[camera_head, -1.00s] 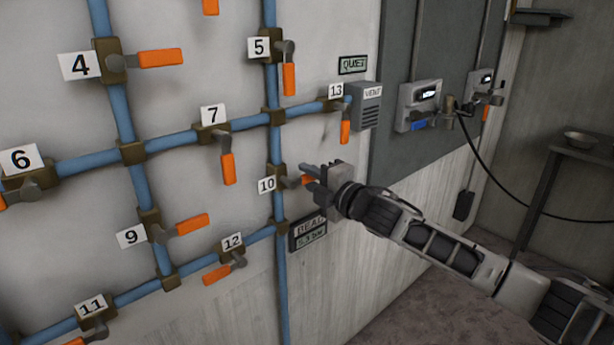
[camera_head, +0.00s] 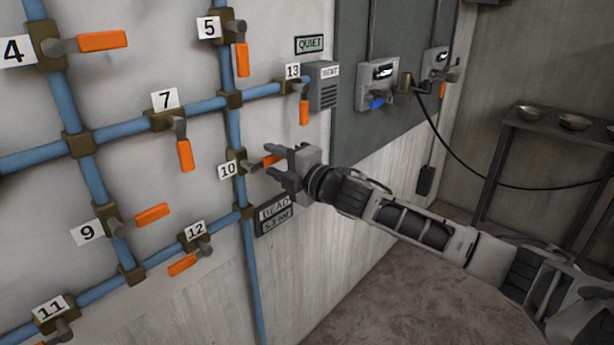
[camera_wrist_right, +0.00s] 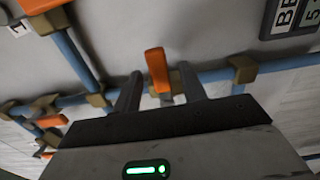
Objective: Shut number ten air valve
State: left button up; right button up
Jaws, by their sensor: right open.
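The number ten valve (camera_head: 238,165) sits on a vertical blue pipe, with its "10" label (camera_head: 228,169) to the left. Its orange handle (camera_head: 266,160) points right, roughly across the pipe. My right gripper (camera_head: 273,161) is open at the handle's end, one finger above and one below it. In the right wrist view the orange handle (camera_wrist_right: 157,70) stands between the two spread fingers (camera_wrist_right: 160,90), with a gap to each side. The handle's tip is partly hidden by the gripper in the head view. My left gripper is not in view.
Valve 13 (camera_head: 304,100) and a grey vent box (camera_head: 323,86) are above. Valve 12 (camera_head: 196,243) is at lower left. A "BEAD" sign (camera_head: 274,215) is just below my gripper. A shelf with bowls (camera_head: 574,121) stands at the right.

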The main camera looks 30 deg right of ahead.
jog(key=b+v, duration=0.2)
jog(key=v, duration=1.2)
jog(key=shift+b, duration=0.35)
jog(key=shift+s, duration=0.1)
jog(key=s+a+f+m+g+h, duration=0.1)
jog(key=s+a+f+m, duration=0.2)
jog(key=f, duration=0.4)
jog(key=s+f+m+g, duration=0.1)
jog(key=s+f+m, duration=0.1)
jog(key=f+m, duration=0.3)
jog(key=s+a+f+m+g+h, duration=0.1)
jog(key=s+a+f+m, duration=0.15)
jog(key=f, duration=0.55)
jog(key=s+a+f+m+g, duration=0.2)
jog(key=s+a+f+m, duration=0.2)
jog(key=a, duration=0.2)
jog(key=s+a+f+m+g, duration=0.1)
jog(key=s+a+f+m, duration=0.3)
jog(key=a, duration=0.3)
jog(key=shift+s+a+f+m+g+y, duration=0.2)
jog(key=shift+s+f+m+g+y, duration=0.2)
jog(key=shift+s, duration=0.45)
